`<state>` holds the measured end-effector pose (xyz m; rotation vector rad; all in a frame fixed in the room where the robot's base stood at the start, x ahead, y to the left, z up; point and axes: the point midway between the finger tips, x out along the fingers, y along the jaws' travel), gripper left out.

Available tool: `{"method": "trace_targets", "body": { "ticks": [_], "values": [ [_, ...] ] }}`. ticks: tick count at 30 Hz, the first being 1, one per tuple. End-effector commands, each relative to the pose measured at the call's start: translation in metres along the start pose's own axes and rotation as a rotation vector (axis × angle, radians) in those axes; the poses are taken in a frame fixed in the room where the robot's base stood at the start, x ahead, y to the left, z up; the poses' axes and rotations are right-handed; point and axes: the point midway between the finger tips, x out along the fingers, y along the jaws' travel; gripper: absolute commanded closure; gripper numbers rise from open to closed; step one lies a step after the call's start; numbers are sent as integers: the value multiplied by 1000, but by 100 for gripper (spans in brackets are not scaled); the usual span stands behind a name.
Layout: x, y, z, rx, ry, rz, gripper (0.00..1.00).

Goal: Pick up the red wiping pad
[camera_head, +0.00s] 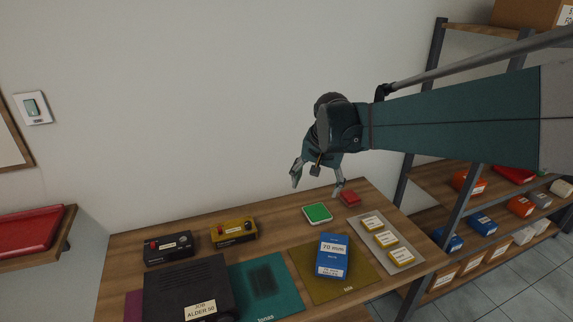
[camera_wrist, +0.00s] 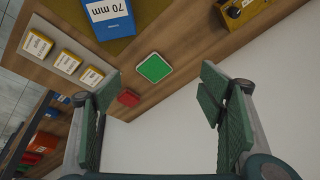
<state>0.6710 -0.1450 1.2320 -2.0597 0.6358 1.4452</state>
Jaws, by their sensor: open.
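The red wiping pad (camera_head: 349,198) is a small red block lying near the back edge of the wooden table, to the right of a green square pad (camera_head: 317,213). In the wrist view the red pad (camera_wrist: 128,98) shows beside my left-hand finger, close to the table's edge, and the green pad (camera_wrist: 154,68) lies above and to its right. My gripper (camera_head: 317,187) is open and empty above the back of the table, near the two pads. Its two fingers are wide apart in the wrist view (camera_wrist: 157,105). Neither finger visibly grips the red pad.
A grey tray (camera_head: 408,256) with yellow-edged boxes is at the table's right. A blue box (camera_head: 332,257) stands on an olive mat. Black and yellow devices (camera_head: 234,232) and a large black box (camera_head: 187,285) are left. A wall is behind, and loaded shelves (camera_head: 440,178) are right.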

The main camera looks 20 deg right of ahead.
Motion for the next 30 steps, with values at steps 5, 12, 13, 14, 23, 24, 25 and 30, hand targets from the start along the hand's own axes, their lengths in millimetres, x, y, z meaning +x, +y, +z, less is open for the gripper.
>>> {"method": "trace_targets", "body": {
  "ticks": [5, 12, 13, 14, 23, 24, 25, 30],
  "values": [
    [14, 1, -33, 80, -23, 23, 31],
    [38, 7, -74, 188, -53, 55, 31],
    [42, 8, -79, 202, -57, 59, 31],
    [45, 9, -84, 216, -61, 64, 31],
    [82, 22, -132, 351, -95, 106, 31],
    [87, 24, -137, 369, -101, 112, 31],
    [91, 26, -142, 383, -104, 117, 31],
    [115, 38, -167, 459, -123, 142, 31]
  ]
}}
